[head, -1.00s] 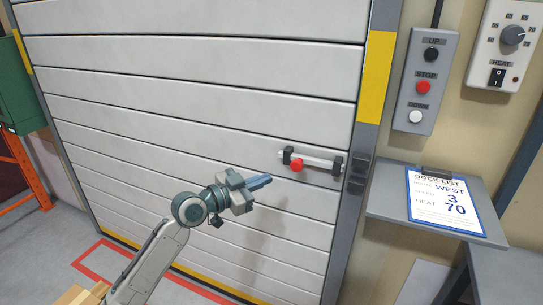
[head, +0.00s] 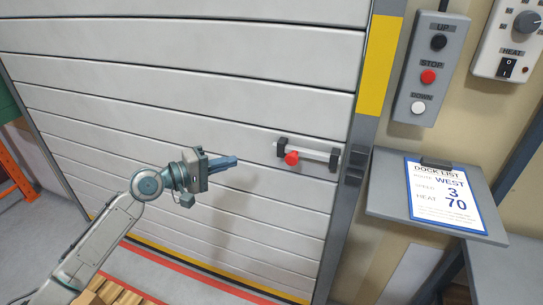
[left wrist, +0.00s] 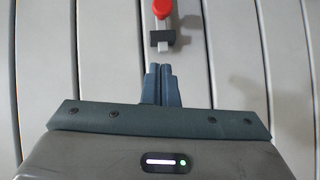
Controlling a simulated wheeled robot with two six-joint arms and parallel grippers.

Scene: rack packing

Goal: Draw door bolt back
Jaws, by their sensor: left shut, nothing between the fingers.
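The door bolt (head: 315,153) is a pale bar held in two dark brackets on the grey slatted door (head: 200,90). Its red knob (head: 291,158) sits just right of the left bracket (head: 282,147). I cannot tell whether the bar's right end enters the dark fitting (head: 354,166) on the door frame. My left gripper (head: 236,161) is shut and empty, left of the bolt and apart from it. In the left wrist view, the shut fingers (left wrist: 160,70) point at the bar's near end, with the bracket (left wrist: 163,40) and red knob (left wrist: 162,9) beyond. My right gripper is not seen.
A button box (head: 432,68) and heat panel (head: 512,40) hang on the wall at right. A grey shelf (head: 388,188) with a dock list (head: 442,195) sticks out below them. An orange rack post (head: 14,160) stands at far left. The door face around the bolt is clear.

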